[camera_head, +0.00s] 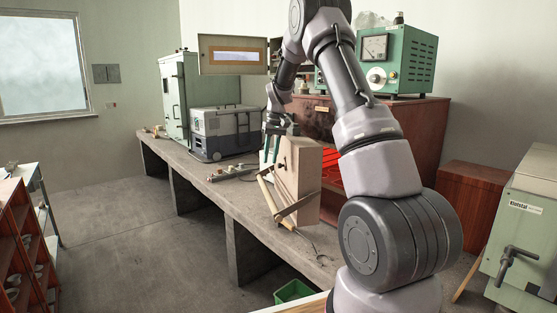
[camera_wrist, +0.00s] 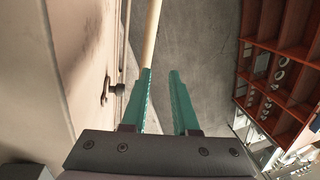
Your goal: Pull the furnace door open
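The furnace door (camera_head: 309,185) is a thick, pale beige block that stands swung out from the furnace. The glowing red furnace interior (camera_head: 332,172) shows to its right, partly hidden by my arm. A pale rod handle (camera_head: 267,195) on metal brackets runs along the door's outer face. My gripper (camera_head: 270,150) is by the door's upper left edge, its green fingers pointing down. In the wrist view, the fingers are apart with a gap between them. The handle (camera_wrist: 153,30) runs to the left fingertip; I cannot tell whether they touch. The door face (camera_wrist: 85,70) lies close at left.
A grey and dark cool box (camera_head: 225,132) and a green cabinet (camera_head: 178,95) stand farther back on the concrete bench (camera_head: 225,190). A green meter box (camera_head: 405,60) stands on a brown cabinet. A red-brown shelf (camera_head: 20,240) is at far left. The floor between is clear.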

